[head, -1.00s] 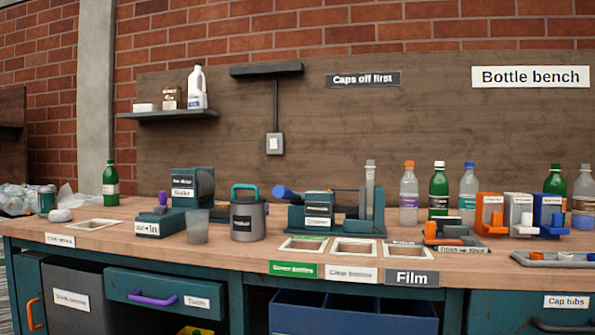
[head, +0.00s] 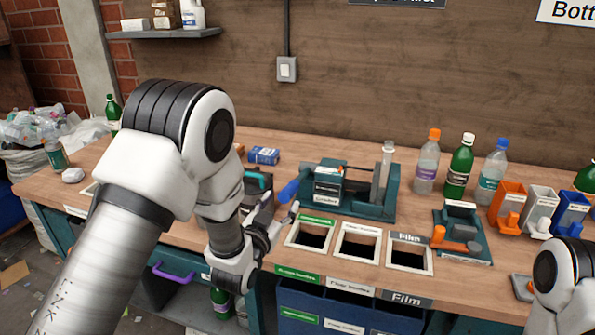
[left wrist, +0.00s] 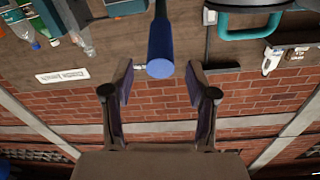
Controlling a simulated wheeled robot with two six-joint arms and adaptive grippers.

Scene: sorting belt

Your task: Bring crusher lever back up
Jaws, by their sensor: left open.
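The crusher (head: 375,205) is a teal machine on the bench. Its blue lever (head: 288,192) sticks out to the left, its end low beside the machine. My left gripper (head: 284,214) is close to the lever's end. In the left wrist view the round blue lever end (left wrist: 160,66) shows in line with the gap between the two open fingers (left wrist: 160,88); nothing is gripped. Whether the fingers touch the lever I cannot tell. My right gripper is out of view; only part of my right arm shows at the lower right.
Framed bench openings (head: 287,238) lie in front of the crusher. Bottles (head: 461,165) and small orange, white and blue devices (head: 541,209) stand to the right. A dark pot with a teal handle (head: 258,180) is partly hidden behind my left arm. A blue box (head: 263,155) lies behind it.

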